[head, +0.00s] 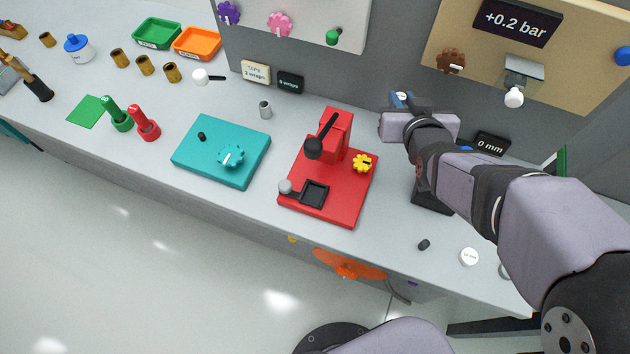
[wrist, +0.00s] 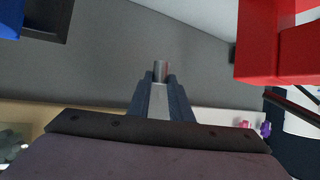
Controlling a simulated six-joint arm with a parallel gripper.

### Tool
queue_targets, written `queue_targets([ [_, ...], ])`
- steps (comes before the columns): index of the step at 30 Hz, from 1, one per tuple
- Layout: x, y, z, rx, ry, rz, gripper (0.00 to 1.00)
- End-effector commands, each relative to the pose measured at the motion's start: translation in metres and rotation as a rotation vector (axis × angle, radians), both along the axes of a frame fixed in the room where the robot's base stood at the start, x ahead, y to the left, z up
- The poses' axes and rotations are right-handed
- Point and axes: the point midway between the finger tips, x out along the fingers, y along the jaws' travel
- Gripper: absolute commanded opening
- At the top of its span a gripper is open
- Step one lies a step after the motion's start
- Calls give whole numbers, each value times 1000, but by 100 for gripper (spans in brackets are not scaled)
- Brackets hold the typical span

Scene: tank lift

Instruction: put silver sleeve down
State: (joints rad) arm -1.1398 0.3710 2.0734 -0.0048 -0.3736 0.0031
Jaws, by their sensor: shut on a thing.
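My gripper (head: 402,98) is over the back of the bench, right of the red press, near the grey back wall. In the wrist view its two dark blue fingers are shut on a small silver sleeve (wrist: 160,68), whose end sticks out past the fingertips. In the head view the held sleeve is mostly hidden by the gripper. A similar small grey cylinder (head: 265,109) stands upright on the bench, left of the red press and well apart from my gripper.
The red press (head: 340,195) with its black lever stands left of my arm. A teal plate (head: 221,152) lies farther left. A black display reading 0 mm (head: 490,143) sits behind my arm. Bench space around the standing grey cylinder is clear.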

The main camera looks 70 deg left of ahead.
Motion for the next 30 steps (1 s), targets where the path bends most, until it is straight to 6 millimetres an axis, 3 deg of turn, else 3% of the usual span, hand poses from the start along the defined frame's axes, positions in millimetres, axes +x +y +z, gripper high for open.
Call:
queue_targets([
  [11,-18,8,32,1,-2,166,0],
  [20,-43,13,56,4,-3,323,0],
  [26,-75,13,76,3,-3,487,0],
  [30,-119,6,95,1,-1,700,0],
])
